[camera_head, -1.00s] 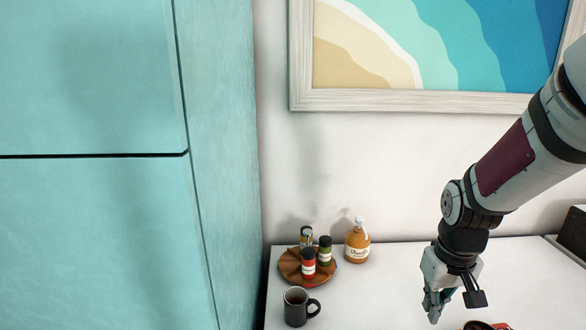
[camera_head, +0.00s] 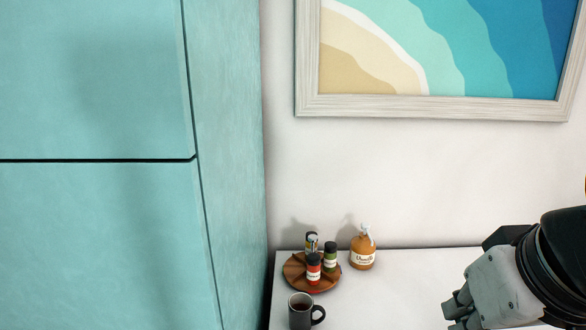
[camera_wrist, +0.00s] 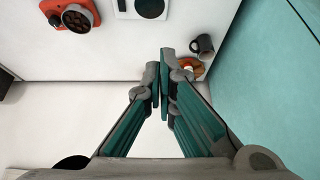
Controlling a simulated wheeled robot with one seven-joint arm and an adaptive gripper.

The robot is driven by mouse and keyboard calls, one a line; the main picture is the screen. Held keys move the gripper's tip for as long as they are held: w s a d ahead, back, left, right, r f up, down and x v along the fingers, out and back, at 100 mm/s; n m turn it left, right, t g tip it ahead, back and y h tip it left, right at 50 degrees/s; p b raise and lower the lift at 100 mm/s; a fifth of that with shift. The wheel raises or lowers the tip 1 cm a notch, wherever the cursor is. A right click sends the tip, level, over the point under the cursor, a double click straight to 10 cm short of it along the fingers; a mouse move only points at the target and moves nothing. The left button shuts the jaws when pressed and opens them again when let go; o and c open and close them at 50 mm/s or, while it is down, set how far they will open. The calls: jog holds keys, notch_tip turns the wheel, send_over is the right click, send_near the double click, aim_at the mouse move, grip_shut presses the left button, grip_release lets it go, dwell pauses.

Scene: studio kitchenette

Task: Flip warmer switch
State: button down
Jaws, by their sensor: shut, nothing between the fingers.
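My gripper (camera_wrist: 163,78) is shut and empty in the wrist view, its two fingertips together above the counter's edge area. It also shows in the head view (camera_head: 460,310) at the lower right, partly cut off by the frame. A flat white unit with a dark round plate (camera_wrist: 146,8) lies at the top of the wrist view, beyond the fingertips and apart from them. It may be the warmer; its switch cannot be made out. A red device with a dark round part (camera_wrist: 76,17) sits left of it.
A dark mug (camera_head: 300,311) stands at the counter's front left. Behind it are a wooden round tray (camera_head: 293,278) with several small jars and an orange pump bottle (camera_head: 362,253). A tall teal cabinet (camera_head: 228,170) borders the left. The white counter (camera_head: 400,275) is clear between bottle and arm.

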jog(key=shift+w, duration=0.1)
jog(key=w+d+f+m+g, duration=0.2)
jog(key=w+d+f+m, duration=0.3)
jog(key=w+f+m, duration=0.2)
jog(key=w+d+f+m+g+b, duration=0.1)
jog(key=w+d+f+m+g, duration=0.2)
jog(key=w+d+f+m, duration=0.3)
notch_tip(320, 180, down, 5)
jog(key=m, duration=0.5)
jog(key=shift+w+d+f+m+g, duration=0.2)
jog(key=shift+w+m+g, duration=0.1)
jog(key=shift+w+m, duration=0.1)
notch_tip(320, 180, down, 14)
jog(key=shift+p, duration=0.6)
